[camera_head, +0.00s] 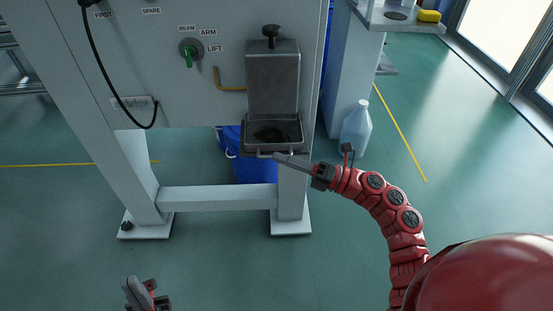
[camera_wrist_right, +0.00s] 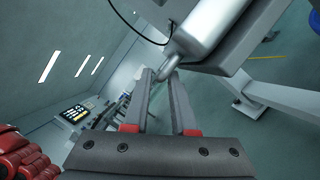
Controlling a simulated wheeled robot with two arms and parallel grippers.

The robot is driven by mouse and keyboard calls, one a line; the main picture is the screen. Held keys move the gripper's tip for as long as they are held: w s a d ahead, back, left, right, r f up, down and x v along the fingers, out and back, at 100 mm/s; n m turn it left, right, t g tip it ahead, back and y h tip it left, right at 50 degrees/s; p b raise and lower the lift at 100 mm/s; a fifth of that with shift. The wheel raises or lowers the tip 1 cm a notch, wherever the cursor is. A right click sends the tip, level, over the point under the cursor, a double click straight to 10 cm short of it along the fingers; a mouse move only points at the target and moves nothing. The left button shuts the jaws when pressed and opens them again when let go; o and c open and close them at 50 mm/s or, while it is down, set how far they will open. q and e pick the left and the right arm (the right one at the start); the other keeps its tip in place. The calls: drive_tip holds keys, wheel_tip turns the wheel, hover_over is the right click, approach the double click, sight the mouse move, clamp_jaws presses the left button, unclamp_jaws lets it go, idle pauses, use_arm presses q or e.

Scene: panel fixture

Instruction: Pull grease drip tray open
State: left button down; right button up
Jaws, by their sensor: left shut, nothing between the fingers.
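The grease drip tray (camera_head: 289,146) is a dark grey, shallow metal tray under a grey housing (camera_head: 273,80) on the panel. A dark patch lies inside the tray. Its light bar handle (camera_head: 263,154) is at the front edge. My right gripper (camera_head: 277,156) reaches in from the right, its fingertips at the handle. In the right wrist view, its two fingers (camera_wrist_right: 160,78) stand apart, with a rounded light grey bar (camera_wrist_right: 168,70) at their tips; I cannot tell whether they clamp it. My left gripper (camera_head: 130,286) is low at the bottom edge, shut and empty, away from the tray.
A blue container (camera_head: 255,168) stands behind the tray, under the panel. A pale jug (camera_head: 356,130) stands on the floor to the right. The frame's crossbar (camera_head: 217,199) and feet are below. A black cable (camera_head: 99,65) hangs at left. The floor in front is clear.

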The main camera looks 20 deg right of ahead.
drive_tip(key=shift+x, duration=1.05)
drive_tip(key=shift+c, duration=0.2)
clamp_jaws()
idle(0.5)
